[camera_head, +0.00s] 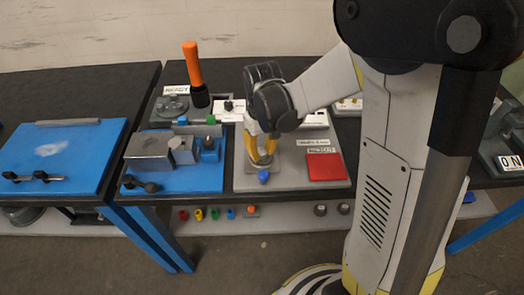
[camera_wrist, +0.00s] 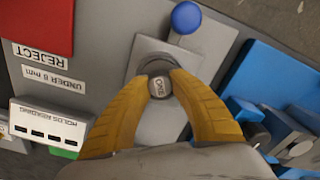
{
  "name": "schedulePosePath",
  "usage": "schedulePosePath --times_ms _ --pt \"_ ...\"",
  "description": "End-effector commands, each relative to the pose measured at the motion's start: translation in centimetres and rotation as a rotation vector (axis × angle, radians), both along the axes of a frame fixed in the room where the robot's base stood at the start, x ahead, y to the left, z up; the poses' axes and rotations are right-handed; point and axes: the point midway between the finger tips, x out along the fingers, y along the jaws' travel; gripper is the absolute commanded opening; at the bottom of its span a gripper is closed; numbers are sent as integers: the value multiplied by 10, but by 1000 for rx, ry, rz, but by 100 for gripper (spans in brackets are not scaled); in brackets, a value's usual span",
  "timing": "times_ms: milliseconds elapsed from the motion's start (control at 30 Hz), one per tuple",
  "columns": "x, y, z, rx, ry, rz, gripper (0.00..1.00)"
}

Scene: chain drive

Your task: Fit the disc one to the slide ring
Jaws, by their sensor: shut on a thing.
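My gripper (camera_head: 261,158) points down over the grey gauge board, and its yellow fingers also show in the wrist view (camera_wrist: 159,92). The fingers are shut on disc one (camera_wrist: 160,87), a small grey round piece with "ONE" on its top face. The dark slide ring (camera_wrist: 151,62) shows as an arc just beyond the disc, on the light grey slide with the blue knob (camera_wrist: 186,17). The disc overlaps the ring in this view. I cannot tell whether it is inside the ring or above it. In the head view the fingers hide both disc and ring.
A red reject square (camera_head: 325,166) lies right of the slide on the grey board (camera_head: 285,181). A blue fixture (camera_head: 178,181) with grey blocks stands to the left. An orange-handled tool (camera_head: 193,66) stands upright behind. A white reading holder (camera_wrist: 47,126) is near the fingers.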

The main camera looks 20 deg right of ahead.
Motion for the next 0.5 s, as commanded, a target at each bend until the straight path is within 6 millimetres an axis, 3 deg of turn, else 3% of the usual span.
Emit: schedulePosePath --times_ms 67,100,167,500 --pt "0 0 -3 0 0 0 0" --pt "0 0 -3 0 0 0 28" --pt "0 0 -2 0 0 0 46" --pt "0 0 -1 0 0 0 49"
